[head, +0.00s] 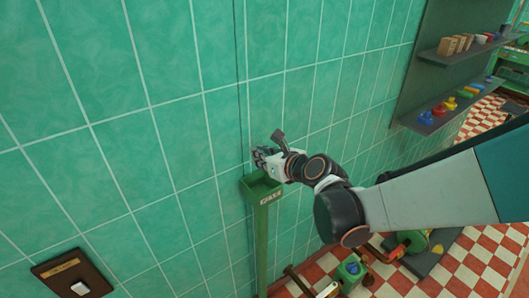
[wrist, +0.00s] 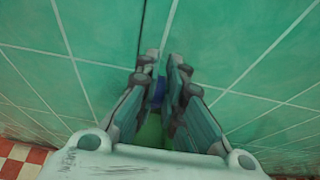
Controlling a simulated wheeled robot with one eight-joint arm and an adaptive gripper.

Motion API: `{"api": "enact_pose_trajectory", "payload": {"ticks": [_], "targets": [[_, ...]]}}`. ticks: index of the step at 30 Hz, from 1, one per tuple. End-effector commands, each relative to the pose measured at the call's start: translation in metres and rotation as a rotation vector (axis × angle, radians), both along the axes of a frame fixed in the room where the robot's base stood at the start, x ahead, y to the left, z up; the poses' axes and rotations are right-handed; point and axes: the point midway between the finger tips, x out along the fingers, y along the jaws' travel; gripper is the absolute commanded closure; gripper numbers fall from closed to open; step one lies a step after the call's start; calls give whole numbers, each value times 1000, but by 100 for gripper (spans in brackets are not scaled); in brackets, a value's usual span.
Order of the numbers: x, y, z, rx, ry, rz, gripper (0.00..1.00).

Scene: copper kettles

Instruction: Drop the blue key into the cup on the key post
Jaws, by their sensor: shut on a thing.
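My gripper (head: 262,158) is just above the cup on the green key post, in front of the tiled wall. In the wrist view my gripper (wrist: 163,68) has its fingers close together. A bit of the blue key (wrist: 159,92) shows between the fingers, and they are shut on it. The key's shape is mostly hidden, and I cannot make it out in the head view. The cup (head: 250,190) is a square green open box with a pale label on its front. It tops the post (head: 262,245). Green of the cup (wrist: 150,131) shows below the fingers in the wrist view.
A brown plate with a white switch (head: 80,288) is on the wall at lower left. Shelves (head: 445,110) with small coloured things hang at right. A green box with a blue thing (head: 351,270) and other items stand low on the checkered floor.

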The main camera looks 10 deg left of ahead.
Motion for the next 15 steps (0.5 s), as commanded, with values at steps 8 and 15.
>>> {"api": "enact_pose_trajectory", "payload": {"ticks": [8,15], "targets": [[1,0,-18,0,0,-1,100],[0,-1,-36,0,0,-1,100]]}}
